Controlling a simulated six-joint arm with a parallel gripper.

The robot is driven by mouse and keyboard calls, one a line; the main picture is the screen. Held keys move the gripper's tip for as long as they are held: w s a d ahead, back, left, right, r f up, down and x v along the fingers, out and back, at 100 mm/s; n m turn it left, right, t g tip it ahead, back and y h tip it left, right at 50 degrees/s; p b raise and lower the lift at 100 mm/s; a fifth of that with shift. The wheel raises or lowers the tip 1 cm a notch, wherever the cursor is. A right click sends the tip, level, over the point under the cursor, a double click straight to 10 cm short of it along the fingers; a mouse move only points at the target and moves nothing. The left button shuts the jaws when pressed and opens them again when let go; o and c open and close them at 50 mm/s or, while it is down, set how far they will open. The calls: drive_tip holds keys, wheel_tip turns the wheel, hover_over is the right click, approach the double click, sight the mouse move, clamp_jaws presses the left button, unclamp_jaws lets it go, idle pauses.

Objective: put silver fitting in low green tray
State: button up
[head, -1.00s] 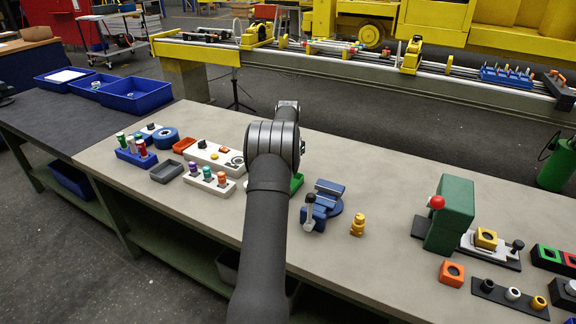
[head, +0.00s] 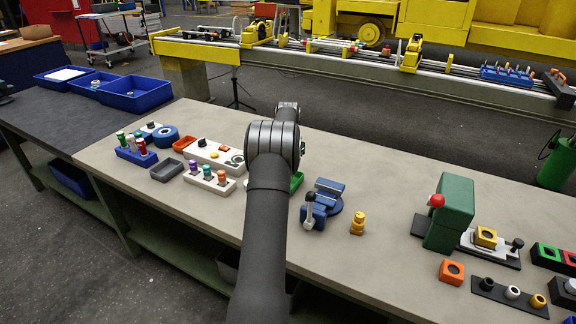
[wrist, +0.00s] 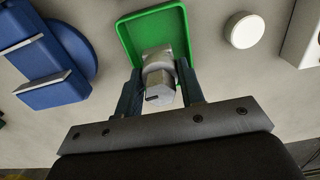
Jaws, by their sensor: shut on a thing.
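The silver fitting (wrist: 159,80) is between the fingers of my gripper (wrist: 160,92) in the wrist view, and the gripper is shut on it. The low green tray (wrist: 134,40) lies right behind and around the fitting in that view. The fitting overlaps the tray's near part; I cannot tell whether it touches the tray floor. In the head view my arm hides the gripper and the fitting, and only a small green edge of the tray (head: 297,181) shows beside the arm.
A blue vise (head: 322,203) stands just right of the tray in the head view, with a brass fitting (head: 357,224) beyond it. In the wrist view a white round piece (wrist: 244,30) lies on the other side. A white block with colored pegs (head: 209,181) stands left of my arm.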

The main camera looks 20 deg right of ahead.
drive_tip(key=shift+f, duration=1.15)
drive_tip(key=o, duration=1.1)
drive_tip(key=shift+r, duration=4.45)
wheel_tip(320, 180, down, 9)
drive_tip(key=shift+r, duration=0.15)
